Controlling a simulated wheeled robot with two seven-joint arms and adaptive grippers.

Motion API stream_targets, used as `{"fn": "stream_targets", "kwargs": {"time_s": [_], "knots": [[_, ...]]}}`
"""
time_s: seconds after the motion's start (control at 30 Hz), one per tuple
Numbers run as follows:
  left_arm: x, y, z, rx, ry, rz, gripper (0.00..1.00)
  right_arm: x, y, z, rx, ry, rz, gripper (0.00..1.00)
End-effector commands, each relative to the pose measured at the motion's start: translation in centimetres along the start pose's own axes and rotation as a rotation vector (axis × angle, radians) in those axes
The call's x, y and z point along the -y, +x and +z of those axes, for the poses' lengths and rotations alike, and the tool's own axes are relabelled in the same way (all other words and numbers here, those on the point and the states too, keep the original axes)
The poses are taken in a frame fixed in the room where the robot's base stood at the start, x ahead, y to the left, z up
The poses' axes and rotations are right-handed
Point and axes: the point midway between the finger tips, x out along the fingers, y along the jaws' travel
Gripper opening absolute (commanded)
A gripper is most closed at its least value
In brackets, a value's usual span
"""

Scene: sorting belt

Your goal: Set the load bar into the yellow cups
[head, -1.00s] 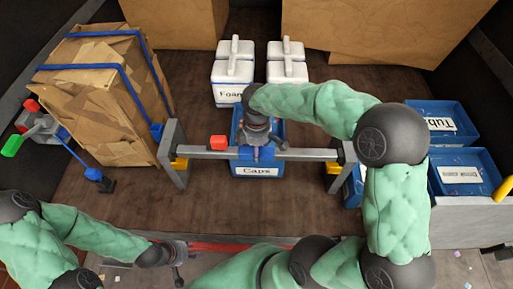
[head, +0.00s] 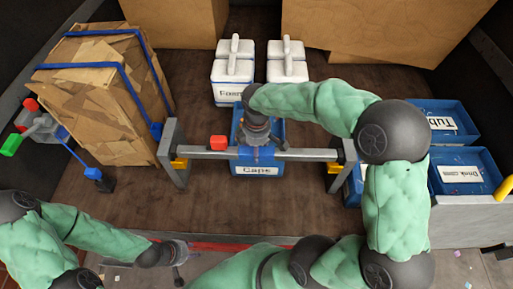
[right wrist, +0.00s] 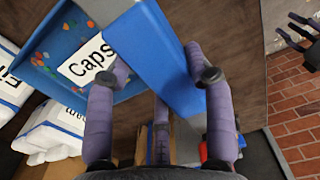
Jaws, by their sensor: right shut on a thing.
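The load bar (head: 300,154) is a long grey bar with a blue middle section, level across the space between two grey posts. Its blue section also shows large in the right wrist view (right wrist: 160,60). My right gripper (head: 257,150) is shut on this blue section from above; its purple fingers (right wrist: 160,105) stand either side of it. A yellow cup (head: 179,164) is at the left post and another yellow cup (head: 334,168) at the right post, just under the bar's ends. I cannot tell whether the ends touch them. My left gripper (head: 184,264) is open and empty near the front edge.
A red block (head: 218,142) shows at the bar's left half. A strapped carton (head: 100,95) is at left; blue bins (head: 465,160) are at right.

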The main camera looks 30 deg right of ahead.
Motion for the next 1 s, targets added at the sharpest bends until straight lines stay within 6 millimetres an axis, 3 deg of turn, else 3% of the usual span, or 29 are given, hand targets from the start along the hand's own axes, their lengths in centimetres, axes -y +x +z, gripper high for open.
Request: {"fn": "stream_targets", "kwargs": {"time_s": [1.0], "knots": [[0.5,1.5,-0.1,0.0,0.0,0.0,0.38,-0.2,2.0,0.0,-0.003,0.002,0.005,0.0]]}}
